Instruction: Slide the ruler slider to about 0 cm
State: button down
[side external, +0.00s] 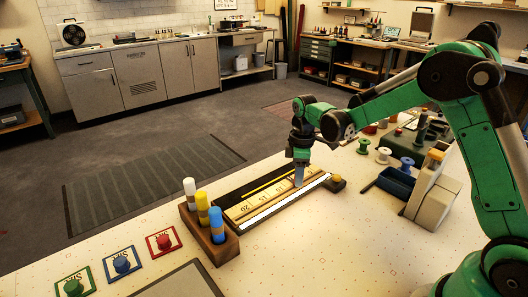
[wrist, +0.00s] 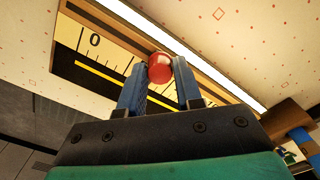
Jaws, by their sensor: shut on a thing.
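The ruler (side external: 240,212) lies in a dark-framed board on the table, with 20, 15 and 10 legible from left to right in the side view. In the wrist view, the 0 mark (wrist: 95,40) shows left of my gripper, near the ruler's end. The red slider knob (wrist: 160,70) sits between the blue fingertips of my gripper (wrist: 159,73), which is shut on it. The knob stands a short way from the 0, on the higher-number side. In the side view, my gripper (side external: 299,180) reaches down onto the ruler's right part and hides the knob.
A wooden block (side external: 219,247) with white, yellow and blue pegs stands at the ruler's left end. A blue bin (side external: 395,182), thread spools (side external: 383,155) and a beige machine (side external: 432,200) stand to the right.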

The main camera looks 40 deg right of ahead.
aim_at(319, 173)
jog(key=d, duration=0.8)
jog(key=c, duration=0.6)
grip_release()
jog(key=shift+a, duration=0.1)
jog(key=shift+r, duration=2.8)
